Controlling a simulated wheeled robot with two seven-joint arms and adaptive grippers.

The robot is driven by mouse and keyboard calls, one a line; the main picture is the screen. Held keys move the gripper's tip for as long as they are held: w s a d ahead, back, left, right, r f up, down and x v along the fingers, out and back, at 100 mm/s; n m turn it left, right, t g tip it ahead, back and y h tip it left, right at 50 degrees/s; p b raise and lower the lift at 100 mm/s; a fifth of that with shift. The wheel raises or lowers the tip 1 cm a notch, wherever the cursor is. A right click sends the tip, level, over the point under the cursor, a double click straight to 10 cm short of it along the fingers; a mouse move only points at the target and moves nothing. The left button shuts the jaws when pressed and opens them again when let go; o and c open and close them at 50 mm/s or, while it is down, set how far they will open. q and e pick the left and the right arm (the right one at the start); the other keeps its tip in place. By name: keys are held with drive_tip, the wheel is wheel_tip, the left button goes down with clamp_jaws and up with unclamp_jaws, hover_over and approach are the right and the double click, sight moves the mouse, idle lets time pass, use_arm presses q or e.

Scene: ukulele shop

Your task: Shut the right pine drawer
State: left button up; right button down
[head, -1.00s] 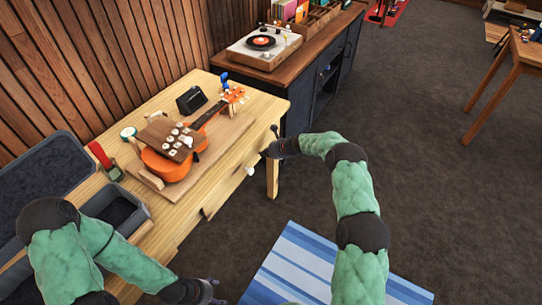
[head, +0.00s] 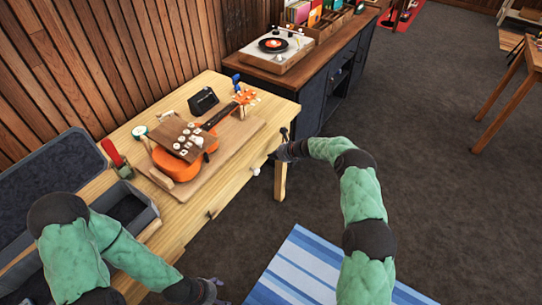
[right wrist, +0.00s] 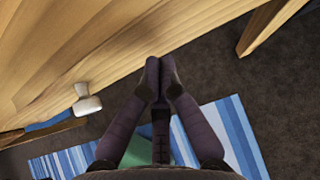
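The pine workbench (head: 240,142) runs along the wall. The right pine drawer is in its front edge; its white knob (head: 256,171) shows in the head view, and the knob is also at the left of the right wrist view (right wrist: 88,103). My right gripper (head: 274,156) is at the bench's right end, beside the knob. In the right wrist view its fingers (right wrist: 158,72) are together and empty, tips against or very near the pine front. My left gripper (head: 213,289) is low at the bottom, partly hidden.
An orange ukulele (head: 178,160) lies on a wooden board on the bench. An open grey case (head: 40,195) is at the left. A dark cabinet with a record player (head: 272,48) stands behind. A blue striped rug (head: 295,265) lies on clear floor.

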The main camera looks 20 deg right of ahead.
use_arm(q)
drive_tip(key=r+p, duration=0.1)
drive_tip(key=s+r+p, duration=0.1)
drive_tip(key=r+p, duration=0.1)
drive_tip(key=shift+d+r, duration=0.1)
drive_tip(key=shift+d, duration=0.05)
use_arm(e)
drive_tip(key=s+f+v, duration=0.1)
drive_tip(key=v, duration=1.1)
drive_tip(key=shift+d+f, duration=0.15)
drive_tip(key=shift+d, duration=0.2)
